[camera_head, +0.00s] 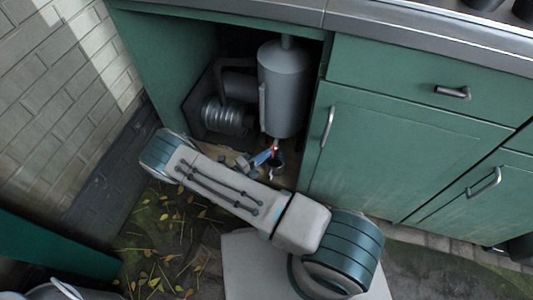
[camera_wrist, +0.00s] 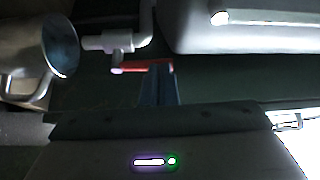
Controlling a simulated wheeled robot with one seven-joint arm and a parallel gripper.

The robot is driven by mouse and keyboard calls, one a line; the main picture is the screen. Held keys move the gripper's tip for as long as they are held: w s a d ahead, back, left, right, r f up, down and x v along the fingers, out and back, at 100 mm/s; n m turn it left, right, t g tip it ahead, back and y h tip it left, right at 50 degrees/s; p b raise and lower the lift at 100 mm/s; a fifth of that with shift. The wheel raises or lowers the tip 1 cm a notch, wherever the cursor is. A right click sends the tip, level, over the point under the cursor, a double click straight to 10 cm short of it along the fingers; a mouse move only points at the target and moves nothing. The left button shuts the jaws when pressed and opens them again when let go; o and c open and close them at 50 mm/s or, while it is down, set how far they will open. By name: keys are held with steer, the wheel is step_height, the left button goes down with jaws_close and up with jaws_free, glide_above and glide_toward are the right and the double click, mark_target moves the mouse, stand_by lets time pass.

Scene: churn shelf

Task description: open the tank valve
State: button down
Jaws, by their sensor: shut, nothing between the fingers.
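The grey tank (camera_head: 285,88) hangs inside the open cabinet in the head view. Below it, a valve with a red handle (camera_head: 276,145) shows small. In the wrist view the red handle (camera_wrist: 135,69) lies roughly level across the picture, under the pale valve body (camera_wrist: 112,41) on a bent pipe (camera_wrist: 146,22). My gripper (camera_head: 267,155) reaches into the cabinet under the tank. Its blue fingers (camera_wrist: 158,80) are shut and empty, with their tips at the right end of the red handle. I cannot tell whether they touch it.
A metal mug (camera_wrist: 32,48) is at the left in the wrist view, close to the valve. Dark machinery with a coil (camera_head: 225,115) fills the cabinet's left side. A closed green door (camera_head: 400,150) bounds the opening on the right; a brick wall (camera_head: 50,95) stands at the left.

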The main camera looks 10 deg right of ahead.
steer(key=r+p+v, duration=0.1)
steer(key=v, duration=1.3)
